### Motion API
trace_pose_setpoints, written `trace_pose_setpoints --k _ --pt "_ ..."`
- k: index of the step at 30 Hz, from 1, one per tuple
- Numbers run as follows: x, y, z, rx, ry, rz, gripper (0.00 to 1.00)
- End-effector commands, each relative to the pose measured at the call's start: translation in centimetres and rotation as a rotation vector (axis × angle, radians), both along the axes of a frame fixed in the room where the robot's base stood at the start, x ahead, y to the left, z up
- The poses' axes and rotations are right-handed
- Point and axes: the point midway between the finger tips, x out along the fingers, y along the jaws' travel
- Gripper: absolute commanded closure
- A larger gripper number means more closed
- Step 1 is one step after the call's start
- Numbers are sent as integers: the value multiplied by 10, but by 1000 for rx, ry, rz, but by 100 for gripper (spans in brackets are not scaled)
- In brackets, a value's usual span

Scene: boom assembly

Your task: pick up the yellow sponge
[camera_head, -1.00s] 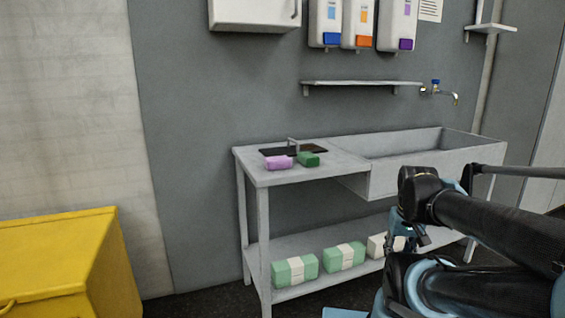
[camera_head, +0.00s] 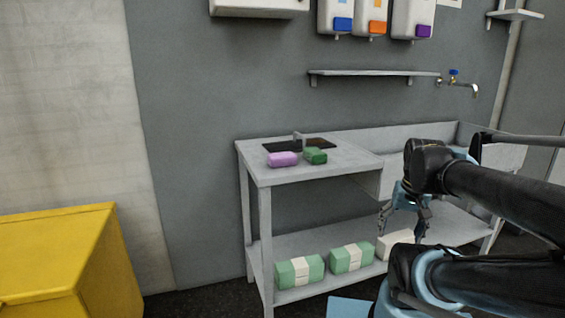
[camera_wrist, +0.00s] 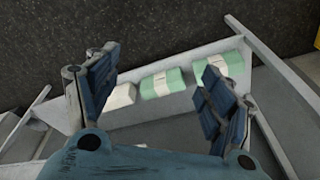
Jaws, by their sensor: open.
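I see no yellow sponge in either current view. A purple sponge-like block (camera_head: 283,159) and a dark green one (camera_head: 315,156) lie on the left part of the sink counter (camera_head: 335,163). My gripper (camera_head: 402,231) is open and empty, pointing down in front of the sink unit. In the wrist view, my gripper (camera_wrist: 160,68) has its blue-padded fingers spread wide, with nothing between them. The lower shelf and its packs show beyond the fingers. My arm hides part of the sink.
Green-and-white packs (camera_head: 300,271) and a whitish pack (camera_head: 394,244) lie on the lower shelf (camera_head: 335,230). A large yellow bin (camera_head: 90,240) stands at left. A wall shelf (camera_head: 370,74), tap (camera_head: 462,85) and dispensers (camera_head: 370,18) are above the counter.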

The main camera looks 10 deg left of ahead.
Motion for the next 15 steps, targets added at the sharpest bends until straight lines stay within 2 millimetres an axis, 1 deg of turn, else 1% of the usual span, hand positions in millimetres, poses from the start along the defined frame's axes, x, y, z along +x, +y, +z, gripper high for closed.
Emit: trace_pose_setpoints --k 1,6,11,15 --pt "11 7 17 18 8 -25 25" --pt "49 37 69 95 53 -150 25" --pt "85 71 115 157 107 -269 25" --pt "116 104 151 202 162 -372 25"
